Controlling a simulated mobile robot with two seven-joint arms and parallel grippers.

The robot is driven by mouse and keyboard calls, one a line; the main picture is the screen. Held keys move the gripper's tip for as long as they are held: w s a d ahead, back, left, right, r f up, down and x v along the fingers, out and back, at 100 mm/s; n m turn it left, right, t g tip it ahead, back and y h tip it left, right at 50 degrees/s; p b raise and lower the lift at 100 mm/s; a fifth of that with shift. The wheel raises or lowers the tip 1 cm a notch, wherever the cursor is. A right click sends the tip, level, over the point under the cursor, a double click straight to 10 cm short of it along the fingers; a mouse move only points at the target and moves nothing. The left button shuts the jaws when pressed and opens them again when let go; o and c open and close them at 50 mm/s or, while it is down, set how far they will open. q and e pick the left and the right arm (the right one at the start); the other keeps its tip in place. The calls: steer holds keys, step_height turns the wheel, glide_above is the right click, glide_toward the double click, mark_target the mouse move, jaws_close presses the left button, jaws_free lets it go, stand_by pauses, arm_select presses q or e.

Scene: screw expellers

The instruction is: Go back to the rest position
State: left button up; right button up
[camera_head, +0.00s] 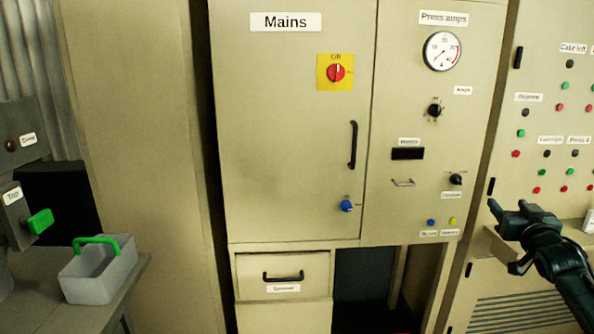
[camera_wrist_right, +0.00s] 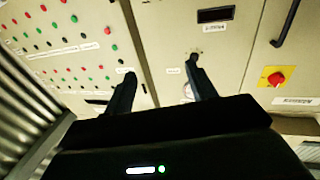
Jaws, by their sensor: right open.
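My right gripper (camera_head: 508,212) is at the right of the head view, in front of the lower part of the cabinets. Its two dark fingers are apart, with nothing between them. The right wrist view also shows the open fingers (camera_wrist_right: 160,82), with cabinet fronts behind them. My left gripper is not in the head view.
A beige cabinet labelled Mains (camera_head: 285,120) has a red switch on a yellow plate (camera_head: 335,72), a black handle (camera_head: 353,145) and a drawer (camera_head: 283,265) below. The Press amps panel (camera_head: 425,110) is beside it. A grey caddy with a green handle (camera_head: 100,275) stands lower left.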

steer(key=s+a+f+n+g+y, duration=0.2)
steer(key=s+a+f+n, duration=0.25)
steer(key=a+f, duration=0.55)
steer(key=s+a+f+n+g+y, duration=0.1)
steer(key=s+a+f+n+g, duration=0.3)
steer(key=f, duration=0.9)
steer(key=s+a+f+m+y, duration=0.1)
steer(key=s+a+f, duration=0.3)
steer(key=s+a, duration=0.3)
steer(key=s+a+f+m+g+y, duration=0.1)
steer(key=s+a+f, duration=0.3)
steer(key=s, duration=0.7)
steer(key=s+a+f+m+y, duration=0.1)
steer(key=s+a+f, duration=0.3)
steer(key=s+a, duration=0.5)
steer(key=shift+s+a+f+m+g+y, duration=0.2)
steer(key=shift+s+a+m+g+y, duration=0.1)
steer(key=shift+s+m+g+y, duration=0.25)
